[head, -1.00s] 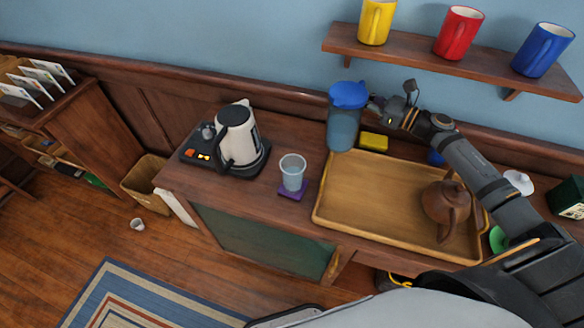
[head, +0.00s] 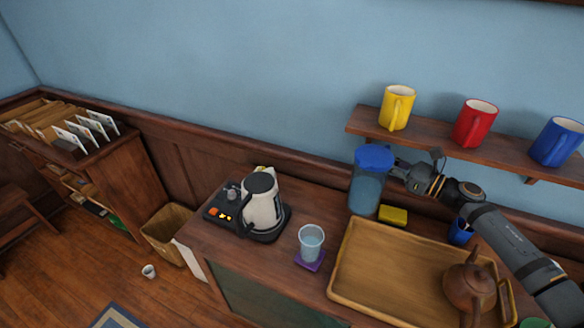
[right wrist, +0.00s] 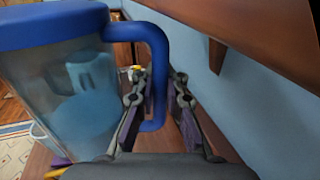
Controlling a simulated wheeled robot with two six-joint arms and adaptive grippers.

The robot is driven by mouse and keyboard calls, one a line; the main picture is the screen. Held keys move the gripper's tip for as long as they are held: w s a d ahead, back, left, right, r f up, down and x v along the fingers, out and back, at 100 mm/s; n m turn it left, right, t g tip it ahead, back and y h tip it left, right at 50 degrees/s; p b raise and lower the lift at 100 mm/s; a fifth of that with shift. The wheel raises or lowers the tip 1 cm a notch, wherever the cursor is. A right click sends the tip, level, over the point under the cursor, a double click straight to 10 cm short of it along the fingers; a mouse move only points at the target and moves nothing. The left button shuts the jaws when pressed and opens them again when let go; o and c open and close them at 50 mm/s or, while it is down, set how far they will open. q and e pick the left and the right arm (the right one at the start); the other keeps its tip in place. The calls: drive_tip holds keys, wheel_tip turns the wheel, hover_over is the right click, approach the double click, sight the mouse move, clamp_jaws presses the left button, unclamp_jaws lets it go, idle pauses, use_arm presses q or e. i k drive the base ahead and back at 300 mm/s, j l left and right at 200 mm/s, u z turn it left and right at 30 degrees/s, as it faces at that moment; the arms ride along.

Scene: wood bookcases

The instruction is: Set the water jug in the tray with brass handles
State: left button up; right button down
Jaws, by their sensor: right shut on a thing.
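The water jug (head: 366,190) is clear with a blue lid and stands upright at the back of the counter, behind the tray's far left corner. I cannot tell whether its base touches the counter. My right gripper (head: 402,171) reaches it from the right and is shut on its blue handle, as the right wrist view (right wrist: 158,90) shows. The jug's body (right wrist: 60,95) fills the left of that view. The wooden tray with brass handles (head: 380,275) lies in front of the jug. A brown teapot (head: 469,284) sits in its right part. My left gripper is not in view.
A yellow sponge (head: 393,215) lies right beside the jug, and a blue cup (head: 460,232) stands behind the tray. A glass (head: 311,242) and a kettle (head: 262,205) stand to the left. A shelf (head: 430,143) with mugs overhangs the back. The tray's left and middle are clear.

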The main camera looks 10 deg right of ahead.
sight(381, 268)
drive_tip(key=k, duration=1)
